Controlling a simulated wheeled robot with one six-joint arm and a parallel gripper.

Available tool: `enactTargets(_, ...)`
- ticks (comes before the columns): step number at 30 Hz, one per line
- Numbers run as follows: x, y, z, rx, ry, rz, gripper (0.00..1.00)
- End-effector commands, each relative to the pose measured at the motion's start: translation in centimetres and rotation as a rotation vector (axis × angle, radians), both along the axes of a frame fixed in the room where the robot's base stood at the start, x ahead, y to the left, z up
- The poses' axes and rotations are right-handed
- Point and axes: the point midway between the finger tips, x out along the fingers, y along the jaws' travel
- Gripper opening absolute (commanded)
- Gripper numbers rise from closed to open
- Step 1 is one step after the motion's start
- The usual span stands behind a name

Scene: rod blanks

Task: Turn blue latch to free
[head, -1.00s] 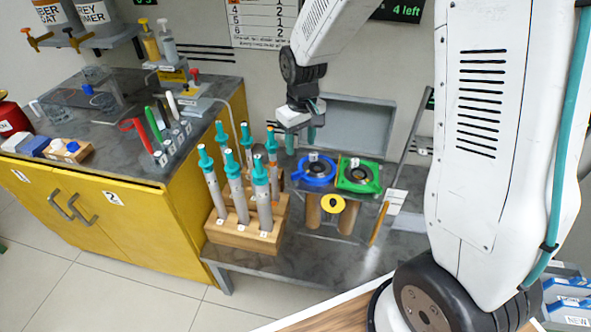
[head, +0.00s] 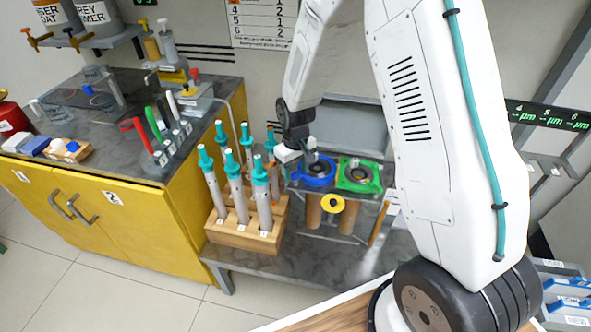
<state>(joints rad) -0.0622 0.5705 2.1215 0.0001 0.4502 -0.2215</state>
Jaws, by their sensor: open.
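The blue latch is a blue ring-shaped piece (head: 318,181) on the small stand in the middle of the bench, left of a similar green one (head: 357,187). A dark round opening shows in each. My gripper (head: 306,163) hangs just above the back left part of the blue piece. It is open, and no object shows between its fingers. The gripper and its wrist hide part of the blue piece's rear edge. I cannot tell whether the fingers touch it.
A wooden rack (head: 246,232) of upright grey rods with teal tops stands close to the left of the gripper. A grey open box (head: 352,128) is behind. The yellow cabinet (head: 110,215) is further left.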

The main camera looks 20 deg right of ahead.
Motion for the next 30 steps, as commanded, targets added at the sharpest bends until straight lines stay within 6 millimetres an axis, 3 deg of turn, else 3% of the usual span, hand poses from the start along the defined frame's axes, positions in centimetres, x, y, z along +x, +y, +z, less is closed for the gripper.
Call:
enactTargets(5,0.02,0.00,0.02,0.000,-0.001,0.000,0.51)
enactTargets(10,0.01,0.00,0.03,0.000,-0.001,0.000,0.06)
enactTargets(20,0.01,0.01,0.05,0.000,0.000,-0.026,0.06)
enactTargets(30,0.00,0.02,0.06,0.000,0.000,-0.228,0.06)
